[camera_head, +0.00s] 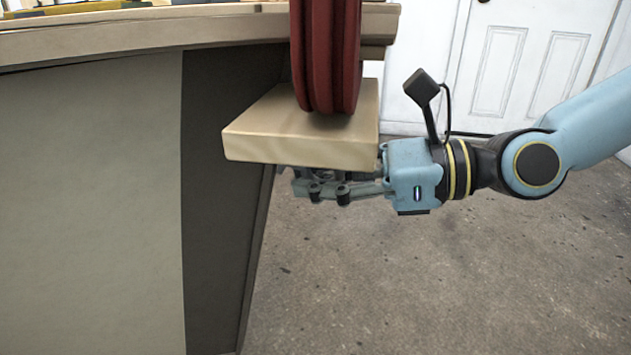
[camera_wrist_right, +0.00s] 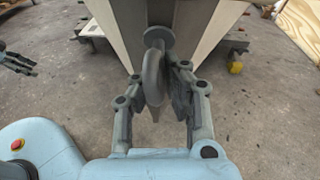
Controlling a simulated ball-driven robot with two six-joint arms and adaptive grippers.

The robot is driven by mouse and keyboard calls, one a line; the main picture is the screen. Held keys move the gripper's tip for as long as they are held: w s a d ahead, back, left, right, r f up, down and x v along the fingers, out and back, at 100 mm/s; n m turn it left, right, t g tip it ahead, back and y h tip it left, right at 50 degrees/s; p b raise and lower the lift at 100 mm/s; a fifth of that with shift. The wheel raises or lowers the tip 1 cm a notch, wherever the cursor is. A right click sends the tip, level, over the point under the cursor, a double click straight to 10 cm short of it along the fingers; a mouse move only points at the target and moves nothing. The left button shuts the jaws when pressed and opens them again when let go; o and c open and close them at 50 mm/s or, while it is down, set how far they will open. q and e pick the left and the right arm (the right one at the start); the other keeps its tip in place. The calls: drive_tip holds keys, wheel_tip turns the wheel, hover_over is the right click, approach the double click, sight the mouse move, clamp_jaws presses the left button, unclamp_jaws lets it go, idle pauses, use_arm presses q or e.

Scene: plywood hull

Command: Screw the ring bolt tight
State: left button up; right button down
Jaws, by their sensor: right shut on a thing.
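The ring bolt (camera_wrist_right: 153,75) is a grey ring with a round flange at its top, seen in the right wrist view against the hull. My right gripper (camera_wrist_right: 168,85) is shut on it, with a finger on each side of the ring. In the head view, my right gripper (camera_head: 300,182) reaches in from the right just below a pale wooden ledge (camera_head: 300,143). The ring bolt is hidden there. Part of my left gripper (camera_wrist_right: 18,62) shows at the left edge of the right wrist view; its jaw state is unclear.
The plywood hull (camera_head: 95,200) fills the left of the head view. A dark red rounded piece (camera_head: 328,60) stands on the ledge. A white door (camera_head: 528,60) is behind. In the right wrist view, a yellow wheel (camera_wrist_right: 235,68) sits below the hull's support. The concrete floor (camera_head: 450,260) is open at the right.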

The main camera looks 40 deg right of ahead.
drive_tip(key=shift+s+a+f+m+g+y, duration=0.15)
drive_tip(key=shift+m+g+y, duration=0.3)
drive_tip(key=shift+m, duration=0.35)
drive_tip(key=shift+y, duration=0.25)
drive_tip(key=c, duration=1.4)
unclamp_jaws()
